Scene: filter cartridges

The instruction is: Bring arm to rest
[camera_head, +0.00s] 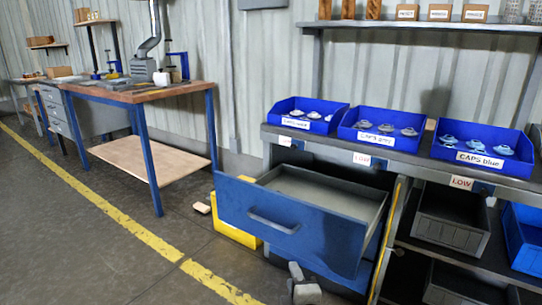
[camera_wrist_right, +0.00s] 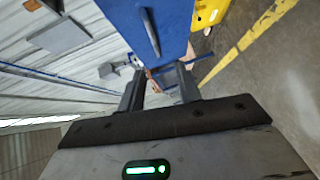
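My right gripper (camera_head: 302,286) shows at the bottom edge of the head view, in front of the open blue drawer (camera_head: 290,226). In the right wrist view the two fingers of this gripper (camera_wrist_right: 161,84) stand apart with nothing between them. The drawer front (camera_wrist_right: 172,18) and its dark handle (camera_wrist_right: 148,32) lie beyond the fingertips, and the gripper appears clear of the handle. The drawer is pulled out and its visible grey inside looks empty. My left gripper is in neither view.
Blue bins (camera_head: 303,113) of caps stand on the shelf unit above the drawer. A yellow bin (camera_head: 236,228) sits on the floor behind the drawer front. A workbench (camera_head: 140,93) stands at the left. The floor along the yellow line (camera_head: 120,215) is clear.

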